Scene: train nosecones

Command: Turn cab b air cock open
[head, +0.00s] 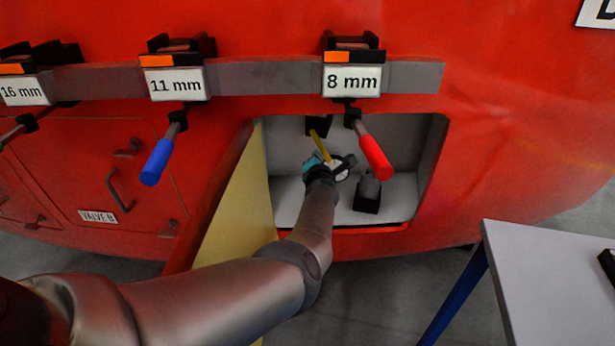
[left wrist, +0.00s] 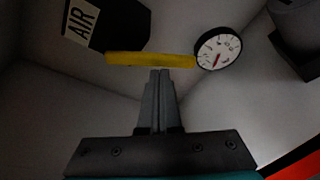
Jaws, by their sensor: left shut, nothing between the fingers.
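The air cock shows in the head view as a yellow handle (head: 320,145) on a dark block (head: 317,125) inside the open compartment of the red nosecone. My left gripper (head: 333,165) reaches into the compartment. In the left wrist view its fingers (left wrist: 159,75) are shut and empty, with their tips just at the handle's lower edge; I cannot tell whether they touch it. My right gripper is not in view.
A round gauge (left wrist: 219,48) sits close right of the handle. A dark fitting (head: 368,192) stands at the compartment's right. The open yellow door (head: 237,205) borders its left. A red-handled tool (head: 374,155) hangs in front of the opening. A table (head: 550,275) stands at right.

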